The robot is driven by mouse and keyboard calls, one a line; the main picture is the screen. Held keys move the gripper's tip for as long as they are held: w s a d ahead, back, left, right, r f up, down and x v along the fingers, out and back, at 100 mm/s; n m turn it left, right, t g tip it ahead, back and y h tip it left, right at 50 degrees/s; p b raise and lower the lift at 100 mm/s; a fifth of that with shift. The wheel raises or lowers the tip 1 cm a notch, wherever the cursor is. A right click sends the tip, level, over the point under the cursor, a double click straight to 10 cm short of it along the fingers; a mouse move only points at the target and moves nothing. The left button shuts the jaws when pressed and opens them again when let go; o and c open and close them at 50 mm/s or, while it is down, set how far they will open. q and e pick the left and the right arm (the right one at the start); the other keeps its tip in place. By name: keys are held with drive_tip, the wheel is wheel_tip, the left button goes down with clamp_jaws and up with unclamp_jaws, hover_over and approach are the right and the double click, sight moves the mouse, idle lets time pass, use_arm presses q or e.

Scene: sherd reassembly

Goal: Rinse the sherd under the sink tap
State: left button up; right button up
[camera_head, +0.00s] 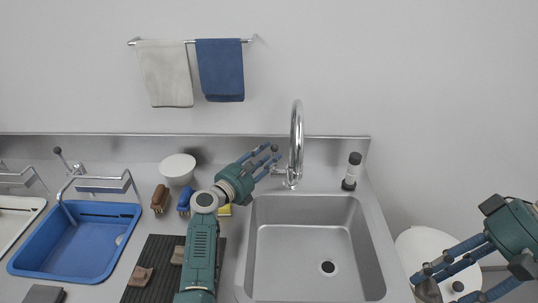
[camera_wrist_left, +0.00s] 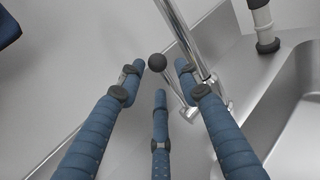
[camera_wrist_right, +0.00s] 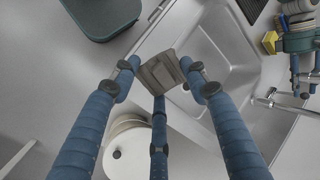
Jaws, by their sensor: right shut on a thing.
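The sherd (camera_wrist_right: 160,70) is a flat grey-brown piece between the fingertips of my right gripper (camera_wrist_right: 160,78), which is shut on it. In the head view my right gripper (camera_head: 428,277) is at the lower right, outside the sink's right edge. The steel sink (camera_head: 290,250) has an empty basin with a round drain. The chrome tap (camera_head: 297,140) stands at its back left; no water shows. My left gripper (camera_head: 268,160) is open beside the tap. In the left wrist view the tap lever's black knob (camera_wrist_left: 157,62) shows between its spread fingers (camera_wrist_left: 160,78).
Left of my left arm are a blue tub (camera_head: 75,255), brown and blue brushes, a white bowl (camera_head: 178,168) and a black ribbed mat (camera_head: 150,255) with sherds. A black-capped bottle (camera_head: 352,171) stands behind the sink. A white round container (camera_wrist_right: 130,150) is below my right gripper.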

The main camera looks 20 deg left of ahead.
sight(440, 293)
use_arm(q)
drive_tip(key=shift+w+d, duration=0.15)
drive_tip(key=shift+w, duration=0.35)
clamp_jaws()
use_arm(e)
drive_tip(key=shift+f, duration=0.25)
use_arm(q)
drive_tip(key=s+f+b, duration=0.1)
drive_tip(key=b, duration=0.3)
drive_tip(key=shift+d+f+m+t, duration=0.1)
drive_tip(key=shift+d+m+t, duration=0.05)
drive_tip(key=shift+m+t, duration=0.15)
use_arm(e)
wheel_tip(440, 293, down, 4)
drive_tip(key=shift+s+r, duration=0.1)
drive_tip(key=shift+r, duration=0.05)
use_arm(q)
drive_tip(key=shift+s+d+b, duration=0.1)
drive_tip(key=shift+s+b, duration=0.05)
drive_tip(key=shift+b, duration=0.4)
use_arm(e)
drive_tip(key=shift+f, duration=0.4)
use_arm(q)
drive_tip(key=shift+r, duration=0.2)
